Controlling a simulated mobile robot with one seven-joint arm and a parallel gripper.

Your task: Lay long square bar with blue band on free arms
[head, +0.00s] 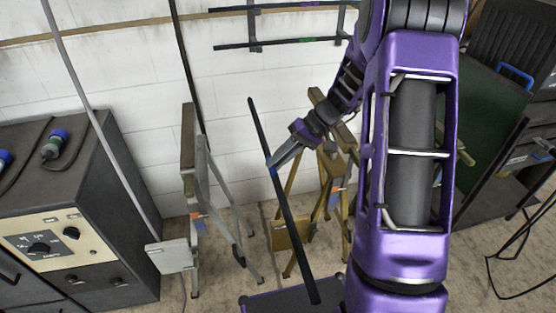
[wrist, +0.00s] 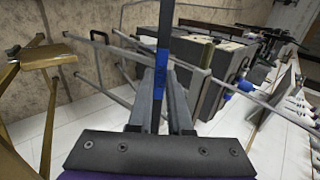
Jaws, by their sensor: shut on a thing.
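The long dark square bar (head: 294,235) is in my gripper (head: 274,165), clear of the wall and tilted, its upper end toward the wall and its lower end toward my base. My gripper (wrist: 162,105) is shut on the bar near that band. A wall rack (head: 253,27) is at the top of the head view. Two levels show, each with a dark bar across it; the lower bar (head: 280,43) has a green mark. Free arms cannot be made out; the rack's top is cut off.
Folding trestles, one grey (head: 188,150) and one wooden (head: 327,160), stand below the rack close to the bar. A dark control cabinet (head: 70,235) is at left. A dark green board (head: 490,115) and cabinets are at right. The wall between bar and rack is bare.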

